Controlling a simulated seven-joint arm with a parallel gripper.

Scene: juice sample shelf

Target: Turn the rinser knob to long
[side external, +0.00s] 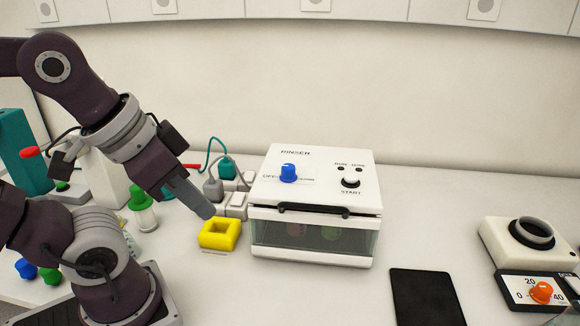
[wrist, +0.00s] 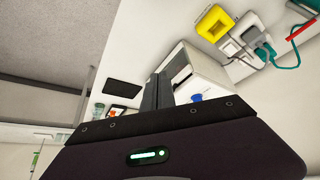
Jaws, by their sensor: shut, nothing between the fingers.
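The rinser (side external: 318,190) is a white box with a sloped top and a dark glass front door, standing at the middle of the table. Its blue knob (side external: 288,173) sits on the top left, beside an "OFF" label; the other lettering around it is too small to read. A white START button (side external: 350,180) is to its right. My gripper (side external: 206,212) is shut and empty, pointing down left of the rinser, just above or behind the yellow block, apart from the knob. In the wrist view the gripper fingers (wrist: 158,92) partly cover the rinser (wrist: 200,72), and the blue knob (wrist: 196,98) shows beside them.
A yellow hollow block (side external: 220,234) lies left of the rinser. A power strip (side external: 236,204) with plugs and cables is behind it. A green-capped bottle (side external: 143,208) stands left. A black pad (side external: 427,297) and an orange-knob device (side external: 541,292) are right.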

